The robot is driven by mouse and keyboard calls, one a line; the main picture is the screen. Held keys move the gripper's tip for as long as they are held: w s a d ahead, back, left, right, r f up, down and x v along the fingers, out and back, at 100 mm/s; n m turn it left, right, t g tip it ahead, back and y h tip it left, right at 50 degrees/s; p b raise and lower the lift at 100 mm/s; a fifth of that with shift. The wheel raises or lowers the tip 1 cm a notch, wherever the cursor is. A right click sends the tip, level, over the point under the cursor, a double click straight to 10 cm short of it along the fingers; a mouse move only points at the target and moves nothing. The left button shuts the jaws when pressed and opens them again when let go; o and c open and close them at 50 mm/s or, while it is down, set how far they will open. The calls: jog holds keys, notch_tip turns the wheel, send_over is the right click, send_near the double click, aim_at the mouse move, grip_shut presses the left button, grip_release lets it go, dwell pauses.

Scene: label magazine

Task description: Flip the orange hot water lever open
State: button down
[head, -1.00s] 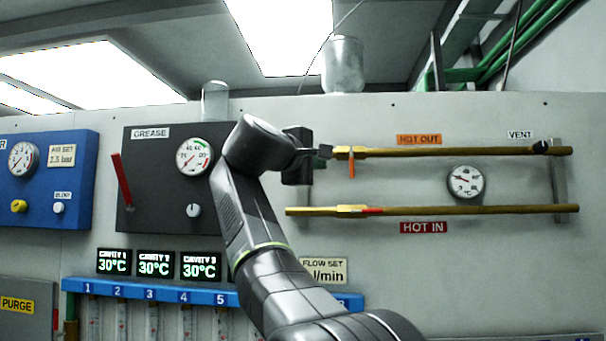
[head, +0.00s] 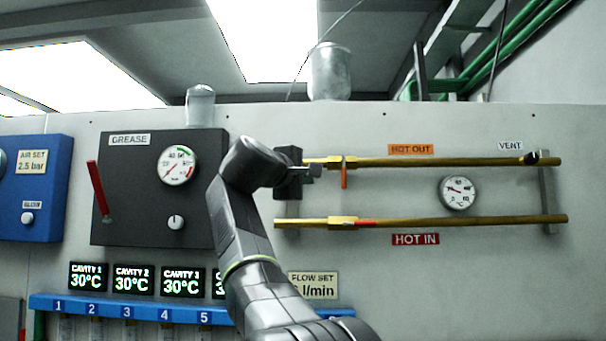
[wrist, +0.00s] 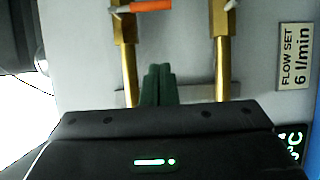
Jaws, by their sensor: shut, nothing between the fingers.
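The orange lever (head: 344,177) sits on the upper brass pipe (head: 440,162) below the HOT OUT label and hangs straight down, across the pipe. In the wrist view the orange lever (wrist: 153,5) shows at the top edge, partly cut off, lying across from the left pipe. My gripper (head: 316,170) is shut and empty, just left of the lever and apart from it in the picture. In the wrist view its green fingers (wrist: 158,84) are together and appear between the two brass pipes. The exact depth gap to the lever cannot be told.
A lower brass pipe (head: 460,221) with a red lever (head: 366,224) lying along it runs above the HOT IN label. A round gauge (head: 458,192) sits between the pipes. A grease panel (head: 130,215) with a red handle is at left.

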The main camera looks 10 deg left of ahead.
aim_at(344, 178)
jog(key=w+d, duration=0.5)
jog(key=shift+w+d+p, duration=0.15)
jog(key=shift+p, duration=0.3)
jog(key=shift+d+f+n+t, duration=0.2)
jog(key=shift+d+n+t, duration=0.1)
jog(key=shift+n, duration=0.3)
